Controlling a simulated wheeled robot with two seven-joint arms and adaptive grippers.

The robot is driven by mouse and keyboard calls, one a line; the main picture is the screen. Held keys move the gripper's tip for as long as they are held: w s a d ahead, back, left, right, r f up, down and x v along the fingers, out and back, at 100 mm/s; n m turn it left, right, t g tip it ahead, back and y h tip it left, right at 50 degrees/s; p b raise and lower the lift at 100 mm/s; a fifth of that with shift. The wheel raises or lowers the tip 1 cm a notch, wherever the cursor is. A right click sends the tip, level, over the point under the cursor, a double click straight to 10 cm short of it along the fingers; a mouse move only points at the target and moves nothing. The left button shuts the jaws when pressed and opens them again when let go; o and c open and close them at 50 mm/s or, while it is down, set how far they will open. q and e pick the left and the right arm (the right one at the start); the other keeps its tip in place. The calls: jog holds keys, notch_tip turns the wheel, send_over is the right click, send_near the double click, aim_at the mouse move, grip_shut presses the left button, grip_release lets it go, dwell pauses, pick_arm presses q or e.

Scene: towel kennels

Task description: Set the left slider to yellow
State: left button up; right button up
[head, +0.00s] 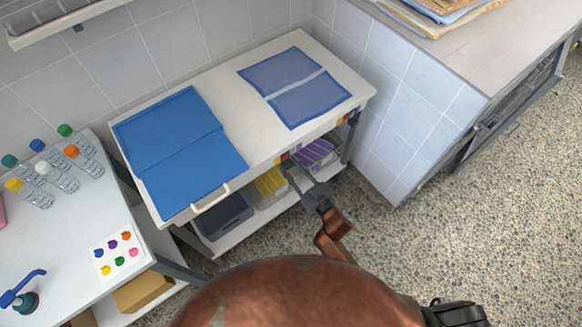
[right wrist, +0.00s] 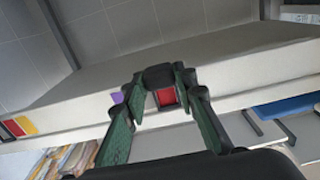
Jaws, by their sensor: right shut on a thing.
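The left slider's dark knob (right wrist: 160,76) is on the front edge of the white table (head: 225,118). In the right wrist view it sits at a red patch (right wrist: 166,96), with a purple patch (right wrist: 117,97) to its left. In the head view a small yellow patch (head: 277,161) shows left of the red one. My right gripper (head: 287,163) reaches the table's front edge there. It also shows in the right wrist view (right wrist: 160,88), its fingers shut on the knob and partly hiding the strip. My left gripper is not in view.
A second coloured strip (head: 346,115) is further right on the same edge. A blue towel (head: 180,150) and a translucent blue one (head: 294,87) lie on top. Bins with yellow (head: 268,184) and purple cloths (head: 315,152) stand below. A side table holds bottles and a colour-dot card (head: 118,252).

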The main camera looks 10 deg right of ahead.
grip_shut()
jog(key=s+a, duration=0.1)
jog(key=a+p, duration=0.1)
jog(key=a, duration=0.1)
jog(key=shift+s+a, duration=0.1)
jog(key=shift+s, duration=0.3)
jog(key=o, duration=1)
grip_release()
